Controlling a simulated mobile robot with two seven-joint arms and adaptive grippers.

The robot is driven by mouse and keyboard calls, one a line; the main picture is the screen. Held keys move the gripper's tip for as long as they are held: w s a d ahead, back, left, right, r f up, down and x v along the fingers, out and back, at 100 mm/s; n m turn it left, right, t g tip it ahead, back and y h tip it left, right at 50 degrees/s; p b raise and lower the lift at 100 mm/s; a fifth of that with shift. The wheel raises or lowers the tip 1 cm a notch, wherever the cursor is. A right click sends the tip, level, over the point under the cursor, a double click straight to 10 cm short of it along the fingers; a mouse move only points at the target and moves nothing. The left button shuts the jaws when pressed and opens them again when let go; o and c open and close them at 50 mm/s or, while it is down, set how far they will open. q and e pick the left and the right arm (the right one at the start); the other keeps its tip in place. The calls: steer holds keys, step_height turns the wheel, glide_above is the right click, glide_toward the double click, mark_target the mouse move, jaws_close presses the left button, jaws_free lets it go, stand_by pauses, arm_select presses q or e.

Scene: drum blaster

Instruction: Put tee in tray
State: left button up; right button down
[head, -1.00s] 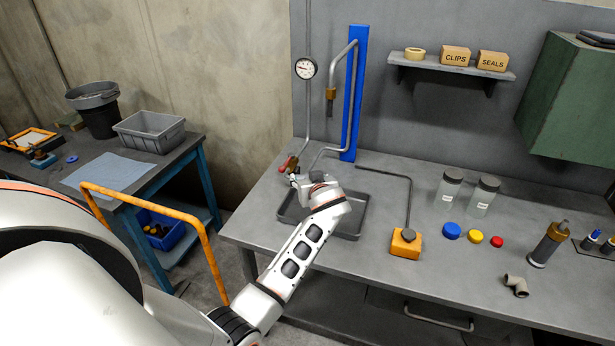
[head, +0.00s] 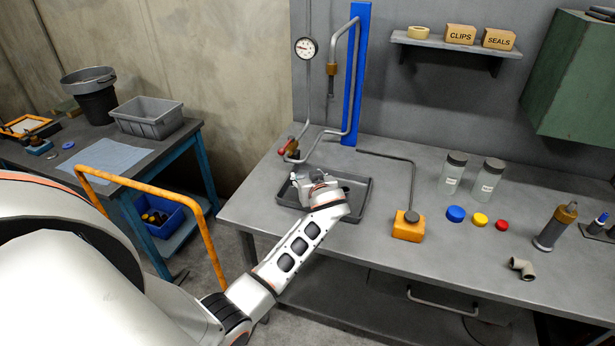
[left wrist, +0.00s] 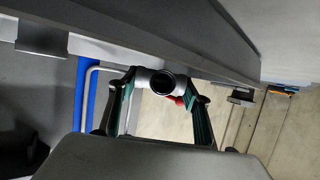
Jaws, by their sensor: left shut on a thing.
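The tray (head: 364,200) is a shallow dark grey pan on the workbench in the head view, partly covered by my left wrist. My left gripper (head: 312,179) is over the back left part of the tray, and its height above the tray floor is hard to tell. In the left wrist view my left gripper (left wrist: 160,88) is shut on the tee (left wrist: 162,82), a short grey tube with its round dark opening facing the camera. The tee is mostly hidden behind the gripper in the head view. My right gripper is not in view.
A pipe with a red-handled valve (head: 283,147) stands behind the tray. An orange block with a bent rod (head: 408,227) is to its right. An orange rail (head: 150,182) stands at left.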

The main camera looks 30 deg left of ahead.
arm_select(q)
steer(key=shift+r, duration=0.1)
steer(key=o, duration=1.6)
steer(key=shift+c, duration=0.2)
steer(key=shift+d, duration=0.1)
steer(key=v, duration=1.2)
steer(key=shift+s, duration=0.1)
